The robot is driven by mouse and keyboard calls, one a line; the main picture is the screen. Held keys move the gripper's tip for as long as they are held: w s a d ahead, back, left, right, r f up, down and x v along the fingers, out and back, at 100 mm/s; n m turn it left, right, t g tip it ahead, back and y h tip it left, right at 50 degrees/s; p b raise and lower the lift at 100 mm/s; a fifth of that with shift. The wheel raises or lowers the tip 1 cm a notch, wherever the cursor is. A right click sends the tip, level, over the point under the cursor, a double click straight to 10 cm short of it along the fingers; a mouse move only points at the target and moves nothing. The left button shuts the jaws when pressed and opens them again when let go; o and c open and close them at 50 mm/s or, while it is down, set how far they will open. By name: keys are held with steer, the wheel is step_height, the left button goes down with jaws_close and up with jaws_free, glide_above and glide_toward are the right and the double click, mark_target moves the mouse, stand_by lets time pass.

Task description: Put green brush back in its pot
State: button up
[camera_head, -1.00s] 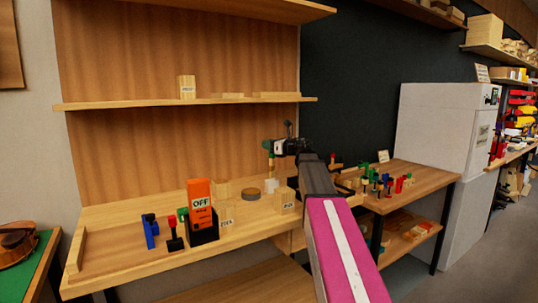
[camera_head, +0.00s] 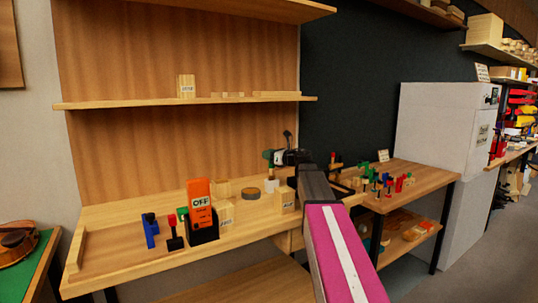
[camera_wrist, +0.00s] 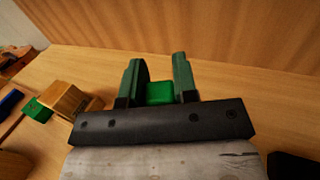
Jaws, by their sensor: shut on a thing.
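My gripper (camera_head: 270,157) is shut on the green brush, whose green top (camera_wrist: 160,92) shows between the two fingers in the wrist view. In the head view the gripper stands over the back right of the bench, with the brush hanging below it. A small pale pot-like thing (camera_head: 271,186) is directly below the brush. The brush's lower end looks close to it; I cannot tell whether it is inside or just above. In the wrist view the brush's lower part and the pot are hidden.
A dark round ring (camera_head: 251,193) and labelled wooden blocks (camera_head: 285,200) (camera_head: 226,213) stand near the pot. An orange OFF box (camera_head: 199,193), a blue tool (camera_head: 150,231) and a dark red-topped tool (camera_head: 174,233) stand further left. The bench's left end (camera_head: 105,252) is mostly clear.

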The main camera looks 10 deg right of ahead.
steer(key=shift+f, duration=0.1)
steer(key=o, duration=0.9)
steer(key=v, duration=0.4)
steer(key=r+v, duration=0.1)
steer(key=v, duration=0.7)
steer(key=shift+r, duration=0.15)
